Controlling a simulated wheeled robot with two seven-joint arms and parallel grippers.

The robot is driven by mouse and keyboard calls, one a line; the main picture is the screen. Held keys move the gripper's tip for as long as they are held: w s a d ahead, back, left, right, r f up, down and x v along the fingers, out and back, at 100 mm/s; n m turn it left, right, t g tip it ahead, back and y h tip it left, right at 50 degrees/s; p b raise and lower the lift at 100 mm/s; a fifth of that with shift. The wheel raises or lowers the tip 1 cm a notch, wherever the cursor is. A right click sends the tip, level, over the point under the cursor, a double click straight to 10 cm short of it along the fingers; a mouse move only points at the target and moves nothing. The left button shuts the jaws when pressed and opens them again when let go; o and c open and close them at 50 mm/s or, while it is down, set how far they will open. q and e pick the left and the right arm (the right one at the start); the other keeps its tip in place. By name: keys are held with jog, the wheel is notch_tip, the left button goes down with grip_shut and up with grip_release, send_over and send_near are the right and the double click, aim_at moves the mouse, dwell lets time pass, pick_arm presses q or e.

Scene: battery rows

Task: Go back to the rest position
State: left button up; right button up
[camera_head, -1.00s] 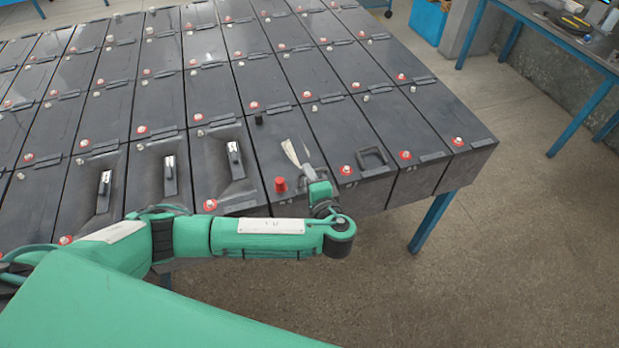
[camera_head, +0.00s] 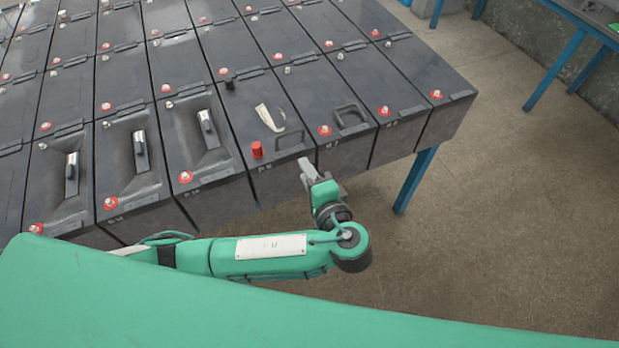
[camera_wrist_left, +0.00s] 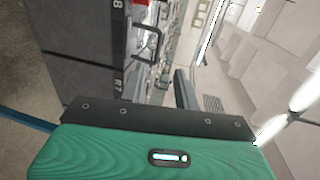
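My left gripper (camera_head: 306,172) is just off the front edge of the battery rows, beside the front face of a battery (camera_head: 272,104) with a red cap (camera_head: 257,150) and a black cap (camera_head: 229,85). No battery is seen in its grasp. In the left wrist view a grey finger (camera_wrist_left: 184,90) shows beyond the green wrist; whether the fingers are open or shut is unclear. A pale patch (camera_head: 268,118) lies on that battery's top. My right gripper is not in view.
Dark batteries stand in close rows on a table with a blue leg (camera_head: 414,180). A second table with blue legs (camera_head: 555,70) stands at the upper right. The floor (camera_head: 490,210) at right is clear.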

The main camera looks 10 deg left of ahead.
pick_arm(q)
jog(key=shift+s+d+r, duration=0.15)
jog(key=shift+s+d, duration=0.1)
jog(key=shift+s, duration=0.1)
dwell(0.3)
